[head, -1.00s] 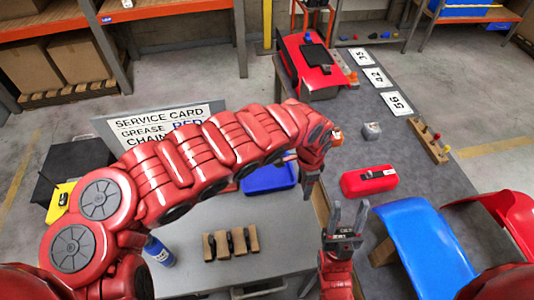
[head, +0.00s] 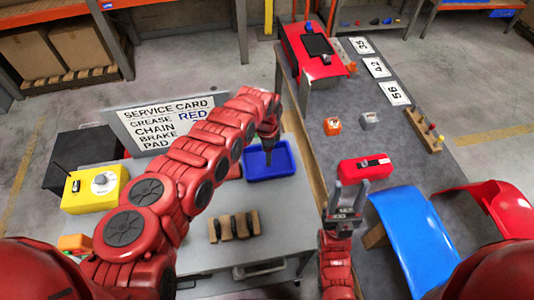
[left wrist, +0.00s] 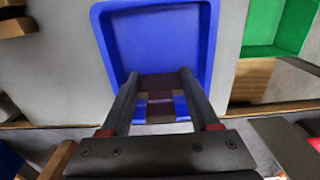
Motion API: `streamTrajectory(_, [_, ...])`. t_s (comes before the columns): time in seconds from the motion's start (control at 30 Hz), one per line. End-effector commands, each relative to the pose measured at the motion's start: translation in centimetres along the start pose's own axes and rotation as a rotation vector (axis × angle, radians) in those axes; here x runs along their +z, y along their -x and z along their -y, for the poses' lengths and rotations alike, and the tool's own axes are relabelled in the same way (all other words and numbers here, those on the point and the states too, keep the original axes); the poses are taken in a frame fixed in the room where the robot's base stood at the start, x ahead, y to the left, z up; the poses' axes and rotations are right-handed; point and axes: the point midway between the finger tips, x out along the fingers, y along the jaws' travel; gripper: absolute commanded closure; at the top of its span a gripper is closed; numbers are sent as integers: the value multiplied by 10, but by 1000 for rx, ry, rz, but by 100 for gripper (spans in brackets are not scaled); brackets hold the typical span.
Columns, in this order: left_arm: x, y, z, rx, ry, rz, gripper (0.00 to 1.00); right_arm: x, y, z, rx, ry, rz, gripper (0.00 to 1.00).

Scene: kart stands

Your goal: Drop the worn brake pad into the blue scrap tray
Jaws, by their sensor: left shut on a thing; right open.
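The blue scrap tray (head: 285,168) stands on the grey bench, and its blue rim also shows in the left wrist view (left wrist: 213,45). My left gripper (head: 268,160) points down over the tray. In the left wrist view my left gripper (left wrist: 157,90) is shut on the worn brake pad (left wrist: 158,84), a dark brown piece between the two fingers, over the tray's near part. The pad is too small to make out in the head view. My right gripper (head: 350,187) is open and empty, close to the red box on the right table.
A service card (head: 160,128) stands behind a yellow box (head: 95,188). Dark parts in a brown rack (head: 234,226) sit at the bench front. The red box (head: 366,169), orange block (head: 332,126) and grey block (head: 370,120) are on the right table.

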Motion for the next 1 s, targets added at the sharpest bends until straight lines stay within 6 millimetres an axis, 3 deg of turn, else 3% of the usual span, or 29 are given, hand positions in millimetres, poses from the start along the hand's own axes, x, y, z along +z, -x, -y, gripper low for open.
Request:
streamTrajectory(0.2, [-1,-14,0,-1,-1,-1,100,0,1,0,0,0,0,50])
streamTrajectory(0.97, [-1,-26,0,-2,0,-2,100,2,14,1,0,0,0,50])
streamTrajectory(1.0, [-1,-25,0,-2,0,-2,35,2,13,1,0,0,0,50])
